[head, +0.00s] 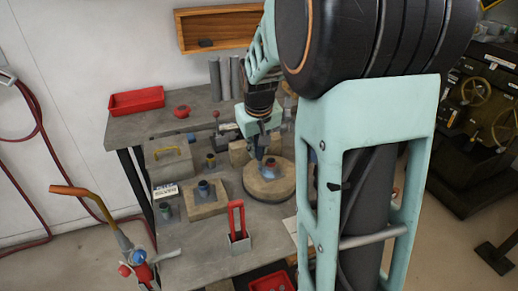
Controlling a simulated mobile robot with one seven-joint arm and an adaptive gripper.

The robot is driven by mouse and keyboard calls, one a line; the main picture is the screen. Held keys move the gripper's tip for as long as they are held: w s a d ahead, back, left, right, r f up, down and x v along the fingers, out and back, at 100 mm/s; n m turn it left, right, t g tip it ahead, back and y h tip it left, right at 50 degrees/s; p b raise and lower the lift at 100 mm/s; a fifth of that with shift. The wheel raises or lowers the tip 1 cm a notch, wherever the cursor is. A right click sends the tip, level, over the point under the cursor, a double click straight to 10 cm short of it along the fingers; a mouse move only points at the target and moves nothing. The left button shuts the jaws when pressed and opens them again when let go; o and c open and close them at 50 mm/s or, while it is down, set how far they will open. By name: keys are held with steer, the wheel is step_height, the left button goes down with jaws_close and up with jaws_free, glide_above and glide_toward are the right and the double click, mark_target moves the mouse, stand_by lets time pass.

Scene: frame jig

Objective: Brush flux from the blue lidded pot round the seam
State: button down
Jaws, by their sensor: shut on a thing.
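My gripper (259,153) points down over the round wooden block (284,187) in the middle of the bench. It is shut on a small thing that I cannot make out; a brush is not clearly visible. A small blue piece with a reddish top (271,168) is on the round block, just below and beside the fingertips; I cannot tell if they touch. A dark blue cup-like piece (204,188) stands on a square wooden block to the left. A smaller one (211,160) stands behind it. I cannot tell which is the lidded pot, and no seam is clear.
A labelled solvent can (165,191) and a grey box with a yellow handle (170,160) stand at the bench's left. A red-handled holder (237,228) is at the front. A red tray (136,101) lies at the back left. My arm hides the right side.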

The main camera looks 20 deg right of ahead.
steer(key=shift+s+d+f+b, duration=0.1)
steer(key=shift+s+b, duration=0.25)
steer(key=shift+s, duration=1)
steer(key=shift+s+d+b, duration=0.1)
steer(key=shift+s+b, duration=0.2)
steer(key=shift+s, duration=1.05)
step_height(320, 180, up, 7)
steer(key=p, duration=0.5)
steer(key=shift+w+a, duration=0.1)
steer(key=shift+w, duration=0.05)
